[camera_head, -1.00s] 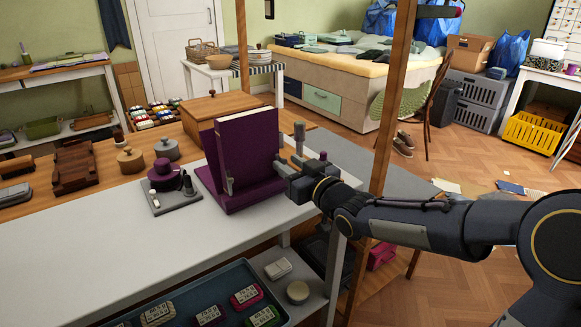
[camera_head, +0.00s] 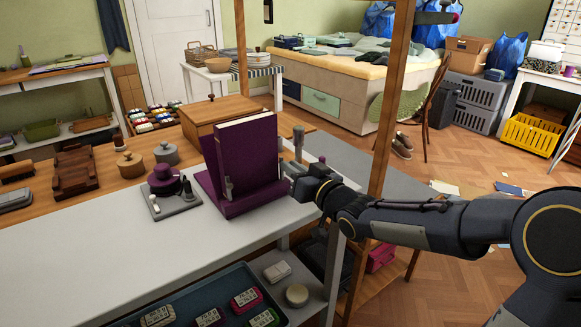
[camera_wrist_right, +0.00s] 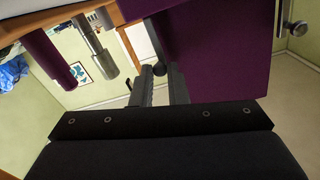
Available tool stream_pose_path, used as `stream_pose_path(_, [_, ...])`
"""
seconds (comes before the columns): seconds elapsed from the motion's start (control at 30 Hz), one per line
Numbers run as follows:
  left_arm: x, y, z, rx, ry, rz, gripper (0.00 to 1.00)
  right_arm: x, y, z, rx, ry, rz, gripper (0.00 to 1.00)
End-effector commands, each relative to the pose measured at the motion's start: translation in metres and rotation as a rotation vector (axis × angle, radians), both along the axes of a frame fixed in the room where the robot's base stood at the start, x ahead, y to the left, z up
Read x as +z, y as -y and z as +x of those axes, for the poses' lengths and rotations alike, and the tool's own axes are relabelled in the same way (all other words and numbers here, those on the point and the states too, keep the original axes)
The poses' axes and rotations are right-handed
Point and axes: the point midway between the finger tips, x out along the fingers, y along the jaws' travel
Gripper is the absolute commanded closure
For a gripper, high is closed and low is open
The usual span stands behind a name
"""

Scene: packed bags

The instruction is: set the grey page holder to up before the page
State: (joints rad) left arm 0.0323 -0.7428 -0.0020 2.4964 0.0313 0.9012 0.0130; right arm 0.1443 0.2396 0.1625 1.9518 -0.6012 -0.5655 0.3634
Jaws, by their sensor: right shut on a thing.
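A purple stand (camera_head: 262,203) on the grey tabletop holds an upright purple book (camera_head: 250,155) with pale page edges. A small grey holder (camera_head: 228,188) stands at the book's front left corner; a grey piece also shows in the right wrist view (camera_wrist_right: 290,28). My right gripper (camera_head: 287,168) is at the stand's right side. In the right wrist view its fingers (camera_wrist_right: 160,84) are closed around a small dark piece (camera_wrist_right: 160,69) beside the purple surface. The fingers hide most of this piece, so I cannot tell its exact tilt. My left gripper is not in view.
A grey post (camera_head: 298,143) and a short purple post stand just behind my right gripper. A small tray with a purple pot (camera_head: 164,180) is left of the stand. A wooden box (camera_head: 222,112) is behind. The front left tabletop (camera_head: 90,245) is clear.

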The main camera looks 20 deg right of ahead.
Motion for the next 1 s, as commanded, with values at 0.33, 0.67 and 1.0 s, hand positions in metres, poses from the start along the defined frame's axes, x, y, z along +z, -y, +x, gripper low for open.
stream_pose_path(0.33, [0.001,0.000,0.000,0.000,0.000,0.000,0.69,-0.001,0.002,0.001,-0.001,-0.010,0.028,1.00])
stream_pose_path(0.67, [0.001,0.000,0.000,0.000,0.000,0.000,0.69,0.000,0.001,0.001,-0.001,-0.010,0.027,0.65])
stream_pose_path(1.0, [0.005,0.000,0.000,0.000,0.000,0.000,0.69,0.001,0.012,-0.027,-0.003,-0.010,0.026,0.65])
